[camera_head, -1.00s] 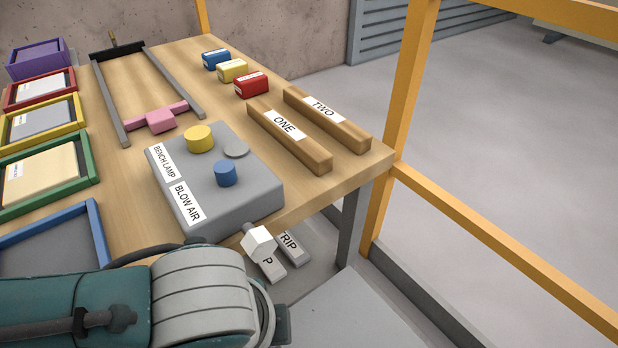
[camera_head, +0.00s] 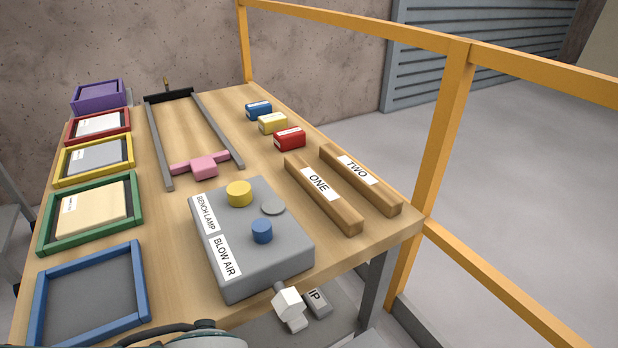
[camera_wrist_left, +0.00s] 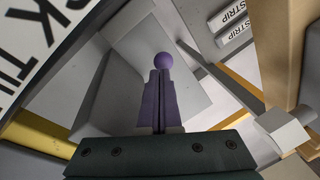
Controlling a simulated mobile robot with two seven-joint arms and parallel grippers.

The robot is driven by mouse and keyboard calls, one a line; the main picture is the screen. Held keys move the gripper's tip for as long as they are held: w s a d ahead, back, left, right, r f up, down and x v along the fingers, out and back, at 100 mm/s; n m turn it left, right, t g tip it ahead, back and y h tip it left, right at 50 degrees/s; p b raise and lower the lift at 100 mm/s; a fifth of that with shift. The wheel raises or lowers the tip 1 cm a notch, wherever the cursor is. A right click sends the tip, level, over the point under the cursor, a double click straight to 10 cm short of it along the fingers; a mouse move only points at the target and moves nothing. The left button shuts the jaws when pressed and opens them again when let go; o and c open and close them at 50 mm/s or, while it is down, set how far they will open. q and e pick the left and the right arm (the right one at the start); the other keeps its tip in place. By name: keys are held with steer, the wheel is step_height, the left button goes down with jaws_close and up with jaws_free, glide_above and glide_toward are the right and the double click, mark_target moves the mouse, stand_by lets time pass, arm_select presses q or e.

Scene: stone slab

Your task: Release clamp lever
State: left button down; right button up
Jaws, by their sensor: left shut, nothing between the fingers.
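My left gripper (camera_wrist_left: 161,85) shows in the left wrist view, its two dark purplish fingers closed together with only a thin slit between them. A purple ball knob (camera_wrist_left: 163,60) shows right at the fingertips; I cannot tell whether they touch it. It may be the end of the clamp lever, but no label confirms this. In the head view only a bit of my left arm shows at the bottom edge; its gripper is hidden there. A white block (camera_head: 289,303) on a short grey rod sticks out below the table's front edge, and also shows in the wrist view (camera_wrist_left: 284,127).
A grey box (camera_head: 240,270) with yellow and blue knobs stands near the table's front edge. Wooden bars ONE (camera_head: 325,196) and TWO (camera_head: 362,180) lie to its right. Coloured trays line the left. Yellow rails (camera_head: 450,130) fence the right side. STRIP labels (camera_wrist_left: 232,28) show in the wrist view.

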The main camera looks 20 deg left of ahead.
arm_select(q)
steer(key=shift+r, duration=0.4)
steer(key=shift+s+d+r+p, duration=0.1)
steer(key=shift+p, duration=0.2)
steer(key=p+v, duration=0.4)
steer(key=v, duration=0.5)
steer(key=shift+r, duration=0.4)
